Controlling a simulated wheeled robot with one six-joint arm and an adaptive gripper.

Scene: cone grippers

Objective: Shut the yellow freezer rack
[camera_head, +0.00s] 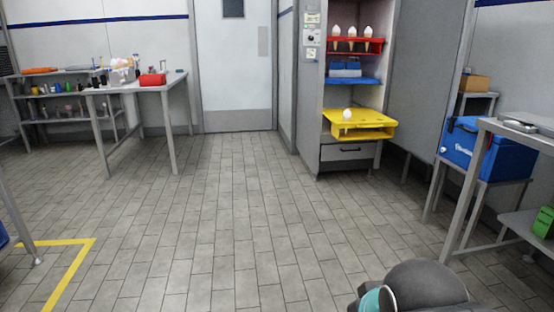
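The yellow rack (359,122) is pulled forward out of the open freezer cabinet (312,119) at the back, right of centre. A white-topped cone (346,115) stands in the yellow rack, toward its left side. Above it in the cabinet are a blue rack (352,80) and a red rack (372,46) with three white-topped cones (353,32). Part of my arm shows at the bottom edge, right of centre, far from the rack. My gripper is not in view.
Open tiled floor (225,200) lies between me and the cabinet. A blue cooler box (487,150) sits on a stand at the right, beside a metal table (475,185). A table (148,85) with a red box (152,80) stands at the left. Yellow tape (70,270) marks the floor.

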